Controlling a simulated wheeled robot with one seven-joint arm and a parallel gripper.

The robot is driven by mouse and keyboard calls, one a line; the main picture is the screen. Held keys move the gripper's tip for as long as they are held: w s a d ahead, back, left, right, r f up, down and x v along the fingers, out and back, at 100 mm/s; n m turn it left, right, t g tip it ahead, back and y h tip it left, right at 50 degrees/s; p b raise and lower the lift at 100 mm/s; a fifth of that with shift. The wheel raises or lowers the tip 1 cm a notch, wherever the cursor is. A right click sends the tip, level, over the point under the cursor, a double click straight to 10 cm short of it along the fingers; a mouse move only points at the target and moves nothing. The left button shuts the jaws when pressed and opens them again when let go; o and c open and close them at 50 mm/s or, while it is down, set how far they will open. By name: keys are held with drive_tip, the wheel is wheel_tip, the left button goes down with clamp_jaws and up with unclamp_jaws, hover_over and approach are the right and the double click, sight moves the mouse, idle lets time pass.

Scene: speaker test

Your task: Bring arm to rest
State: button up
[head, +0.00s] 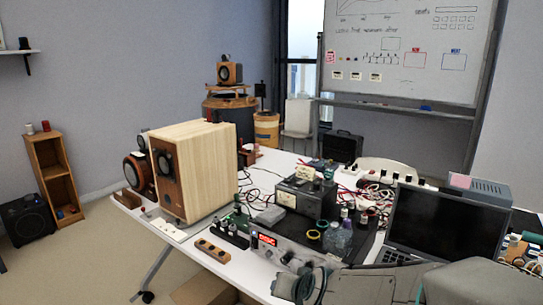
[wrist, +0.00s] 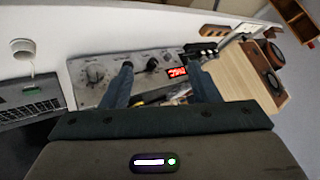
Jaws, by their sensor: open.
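My gripper (wrist: 160,66) is open and empty in the wrist view, its two dark blue fingers spread apart. Between and beyond them is a grey instrument with knobs and a red lit display (wrist: 176,72). I cannot tell the exact gap between the fingertips and the instrument. In the head view, my grey arm reaches in from the lower right over the front of the table. The same instrument (head: 270,246) shows there, its right part partly covered by my arm and gripper.
A wooden speaker (head: 207,165) stands on the white table's left side. An open laptop (head: 445,230) is close to my arm at right. A black meter box (head: 305,198), bottles (head: 338,238) and cables crowd the middle.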

drive_tip(key=s+d+r+n+g+h+p, duration=0.1)
drive_tip(key=s+d+r+g+p, duration=0.2)
drive_tip(key=s, duration=0.4)
drive_tip(key=s+d+r+n+g+h+p, duration=0.1)
drive_tip(key=s+d+r+g+p, duration=0.1)
drive_tip(key=s+d+r, duration=0.4)
drive_tip(key=shift+s+d+g+h+p, duration=0.4)
drive_tip(key=shift+s+d+p, duration=0.25)
drive_tip(key=shift+s+d, duration=0.25)
